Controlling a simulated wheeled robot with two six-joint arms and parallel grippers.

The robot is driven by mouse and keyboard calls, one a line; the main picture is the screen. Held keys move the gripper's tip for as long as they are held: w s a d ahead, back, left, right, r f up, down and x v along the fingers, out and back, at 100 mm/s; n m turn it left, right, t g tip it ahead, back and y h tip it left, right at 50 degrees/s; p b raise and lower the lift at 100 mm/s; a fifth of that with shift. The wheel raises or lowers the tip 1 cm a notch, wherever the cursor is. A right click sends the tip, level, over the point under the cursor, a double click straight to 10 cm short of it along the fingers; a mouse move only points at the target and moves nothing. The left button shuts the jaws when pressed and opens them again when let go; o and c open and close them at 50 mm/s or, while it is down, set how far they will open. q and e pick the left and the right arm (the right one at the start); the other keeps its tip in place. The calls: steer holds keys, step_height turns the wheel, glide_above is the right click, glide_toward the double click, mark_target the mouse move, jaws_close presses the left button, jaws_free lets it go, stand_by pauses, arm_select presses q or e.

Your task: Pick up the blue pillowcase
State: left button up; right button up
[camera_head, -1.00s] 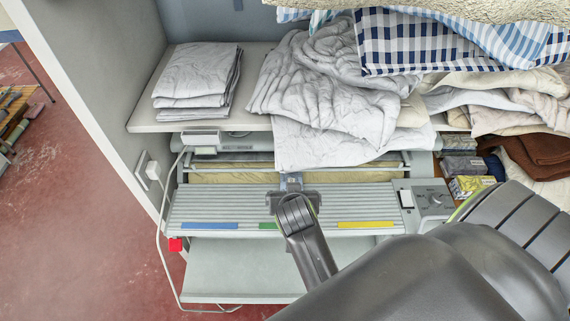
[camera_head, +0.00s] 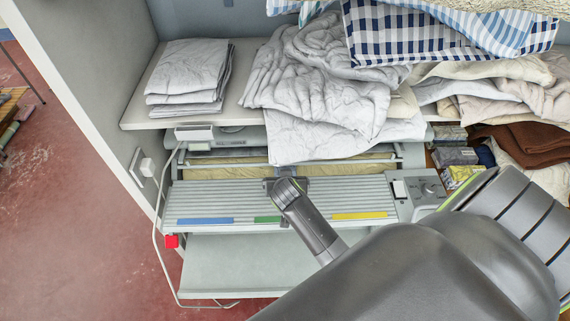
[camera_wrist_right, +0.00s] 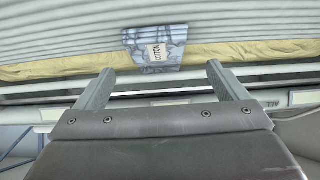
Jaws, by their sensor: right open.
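A small blue-patterned folded cloth with a pale label (camera_wrist_right: 155,47), which looks like the blue pillowcase, lies at the ironer's slatted surface in the right wrist view. In the head view it is mostly hidden by my right gripper (camera_head: 286,185), which is over the front slats of the ironer (camera_head: 215,200). In the right wrist view my right gripper (camera_wrist_right: 160,74) is open and empty. Its two fingers point at the cloth, one toward each side, and the cloth appears beyond the fingertips. My left gripper is not in view.
A shelf above the ironer holds a folded grey stack (camera_head: 188,75) and a crumpled grey-white sheet (camera_head: 325,85) hanging over the edge. Blue checked cloth (camera_head: 400,35) lies above right. A control panel (camera_head: 418,193) sits right of the slats. A lower tray (camera_head: 240,265) is empty.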

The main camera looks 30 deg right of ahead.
steer(key=shift+b+x, duration=2.2)
steer(key=shift+w+d+f+b, duration=0.25)
steer(key=shift+d+f+b, duration=0.05)
steer(key=shift+b, duration=0.1)
steer(key=shift+r, duration=0.1)
steer(key=c, duration=1.1)
steer(key=shift+r, duration=0.1)
